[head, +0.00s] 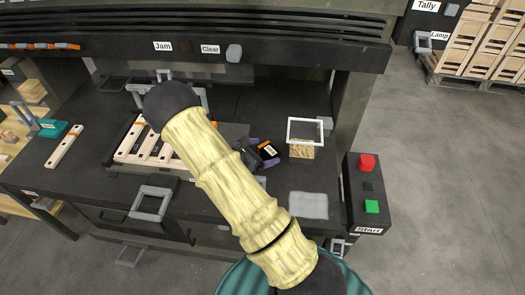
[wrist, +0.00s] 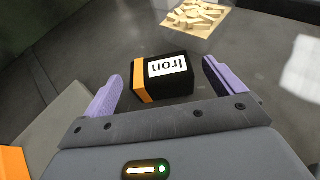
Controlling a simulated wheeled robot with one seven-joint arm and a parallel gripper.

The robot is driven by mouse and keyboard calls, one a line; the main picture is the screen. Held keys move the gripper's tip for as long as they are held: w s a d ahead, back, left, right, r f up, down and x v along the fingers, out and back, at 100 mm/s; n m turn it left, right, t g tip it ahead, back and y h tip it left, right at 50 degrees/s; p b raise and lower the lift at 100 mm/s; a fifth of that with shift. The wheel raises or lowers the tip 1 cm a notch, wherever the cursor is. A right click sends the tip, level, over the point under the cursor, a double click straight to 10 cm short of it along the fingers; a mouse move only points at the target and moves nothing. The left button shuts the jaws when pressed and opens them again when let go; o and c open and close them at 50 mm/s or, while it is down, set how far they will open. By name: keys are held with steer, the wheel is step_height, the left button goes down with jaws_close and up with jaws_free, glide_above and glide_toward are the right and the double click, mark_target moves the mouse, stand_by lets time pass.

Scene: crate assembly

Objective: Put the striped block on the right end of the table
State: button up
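A black block (wrist: 172,80) with an orange stripe at its left end and a white "Iron" label lies on the dark table in the wrist view. In the head view a small black and orange block (head: 270,151) shows beside my gripper (head: 263,156), partly hidden. My gripper (wrist: 163,72) is open, with one purple finger on each side of the block. No contact between fingers and block can be made out. The right end of the dark table (head: 278,186) has a pale grey patch (head: 308,206) on it.
A crate of slats (head: 140,145) is left of my arm. A control box with a red button (head: 367,162) adjoins the table's right edge. An orange thing (wrist: 12,162) shows at lower left.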

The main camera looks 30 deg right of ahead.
steer(key=shift+a+r, duration=0.15)
steer(key=shift+r, duration=0.05)
steer(key=v, duration=1.1)
steer(key=shift+s+a+r, duration=0.15)
steer(key=shift+a, duration=0.15)
